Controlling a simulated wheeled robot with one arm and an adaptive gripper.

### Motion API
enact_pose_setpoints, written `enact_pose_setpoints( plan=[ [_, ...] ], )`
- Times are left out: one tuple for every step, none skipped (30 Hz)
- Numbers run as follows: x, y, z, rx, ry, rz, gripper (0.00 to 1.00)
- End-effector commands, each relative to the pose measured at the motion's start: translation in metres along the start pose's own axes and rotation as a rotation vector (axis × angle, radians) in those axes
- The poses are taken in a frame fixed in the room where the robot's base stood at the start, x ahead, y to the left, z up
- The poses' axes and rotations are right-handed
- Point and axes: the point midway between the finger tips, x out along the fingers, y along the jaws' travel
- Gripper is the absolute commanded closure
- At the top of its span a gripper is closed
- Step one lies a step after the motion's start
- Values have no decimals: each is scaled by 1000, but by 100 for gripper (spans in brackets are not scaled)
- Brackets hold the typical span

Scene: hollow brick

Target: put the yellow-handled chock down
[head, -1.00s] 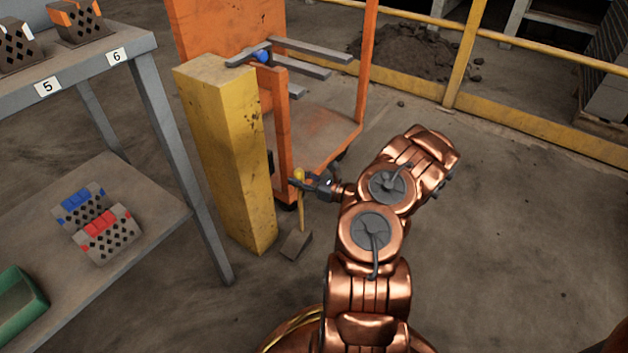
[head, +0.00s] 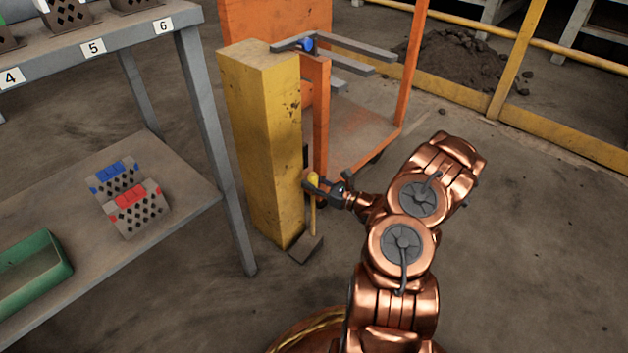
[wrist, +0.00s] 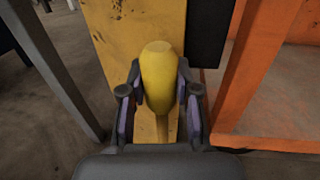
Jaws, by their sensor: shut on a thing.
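The chock (head: 306,248) is a dark grey wedge on a thin yellow upright handle (head: 313,205). My gripper (head: 316,184) is shut on the yellow handle near its top. In the wrist view the handle's thick yellow knob (wrist: 160,75) stands between the two fingers of my gripper (wrist: 160,100). The wedge hangs or rests close to the floor beside the foot of the yellow post (head: 262,150). I cannot tell whether it touches the floor. The wedge is hidden in the wrist view.
An orange cart (head: 365,135) with grey bars stands just behind the handle. A grey shelf (head: 190,207) at left holds bricks (head: 138,208) and a green bin (head: 35,270). A yellow rail (head: 455,88) runs behind. Open floor (head: 540,220) lies at the right.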

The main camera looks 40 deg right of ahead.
Motion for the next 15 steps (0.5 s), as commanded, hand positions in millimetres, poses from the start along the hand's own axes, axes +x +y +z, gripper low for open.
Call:
enact_pose_setpoints(
  plan=[
    [0, 0, -5, 0, -2, -1, 100],
    [0, -1, -6, 0, -2, -2, 100],
    [0, -1, -5, 0, -3, -2, 100],
    [0, -1, -5, 0, -3, -2, 100],
    [0, -1, -4, -1, -3, -2, 100],
    [0, -1, -4, -1, -3, -2, 100],
    [0, -1, -4, -1, -4, -2, 100],
    [0, -1, -4, -1, -4, -2, 100],
    [0, -1, -4, -1, -4, -2, 100],
    [0, -1, -4, -1, -4, -2, 100],
    [0, -1, -4, -1, -4, -2, 100],
    [0, -1, -5, -1, -4, -1, 100],
    [0, -1, -5, -1, -4, -1, 100],
    [0, 0, -6, 0, -4, -1, 100],
    [0, 0, -7, -1, -3, -1, 67]
  ],
)
